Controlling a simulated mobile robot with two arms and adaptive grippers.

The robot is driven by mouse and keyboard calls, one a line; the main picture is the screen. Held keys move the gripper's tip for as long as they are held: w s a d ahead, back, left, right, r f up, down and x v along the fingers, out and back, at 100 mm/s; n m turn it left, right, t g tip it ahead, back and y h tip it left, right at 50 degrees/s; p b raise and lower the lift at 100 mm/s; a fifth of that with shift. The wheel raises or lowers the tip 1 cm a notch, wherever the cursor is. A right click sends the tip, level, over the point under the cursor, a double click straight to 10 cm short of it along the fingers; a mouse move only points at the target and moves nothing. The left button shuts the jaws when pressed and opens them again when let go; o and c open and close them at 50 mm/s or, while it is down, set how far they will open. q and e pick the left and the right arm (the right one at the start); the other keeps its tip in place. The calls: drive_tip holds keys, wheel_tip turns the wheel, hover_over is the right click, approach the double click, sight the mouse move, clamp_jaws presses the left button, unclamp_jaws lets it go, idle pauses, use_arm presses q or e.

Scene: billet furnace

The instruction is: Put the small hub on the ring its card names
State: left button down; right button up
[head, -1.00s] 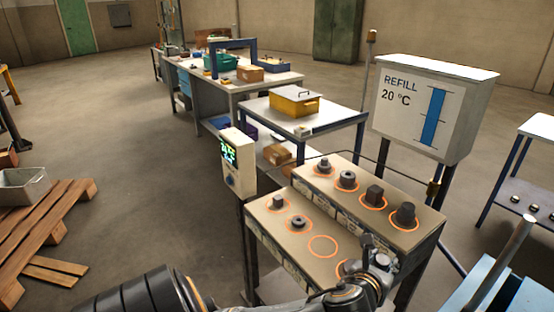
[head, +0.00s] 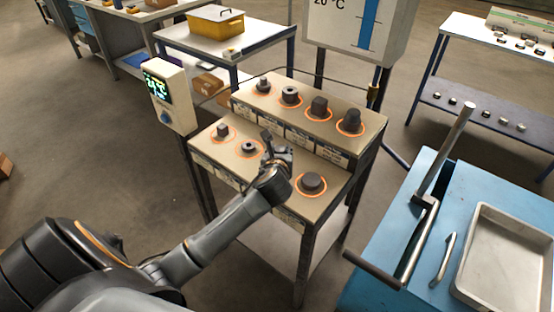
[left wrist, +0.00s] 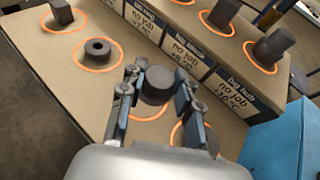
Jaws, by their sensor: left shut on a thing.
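My left gripper (head: 276,152) is over the front tier of a two-tier stand, at the third ring from the left. In the left wrist view its fingers (left wrist: 157,88) are shut on a dark round piece, which I take for the small hub (left wrist: 157,82). An orange ring (left wrist: 148,113) shows just below it; whether the hub touches the surface I cannot tell. Another dark round piece (head: 312,183) sits in the rightmost front ring. The back tier's cards include one reading "big hub, no job" (left wrist: 231,92). Front cards are unreadable. My right gripper is not in view.
A small block (head: 222,131) and a holed piece (head: 248,148) occupy the left front rings. Several pieces, including the big hub (head: 352,121), stand on the back tier. A display box (head: 165,95) stands left; a blue cabinet (head: 400,255) with an upright bar stands right.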

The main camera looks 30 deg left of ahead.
use_arm(q)
drive_tip(key=shift+w+a+f, duration=0.4)
drive_tip(key=shift+f, duration=0.15)
drive_tip(key=shift+w+a+f, duration=0.35)
drive_tip(key=shift+f, duration=0.15)
drive_tip(key=shift+w+a+f, duration=0.15)
drive_tip(key=shift+f, duration=1.65)
drive_tip(key=shift+f, duration=0.1)
drive_tip(key=c, duration=1)
unclamp_jaws()
drive_tip(key=shift+o, duration=0.2)
drive_tip(key=v, duration=1.2)
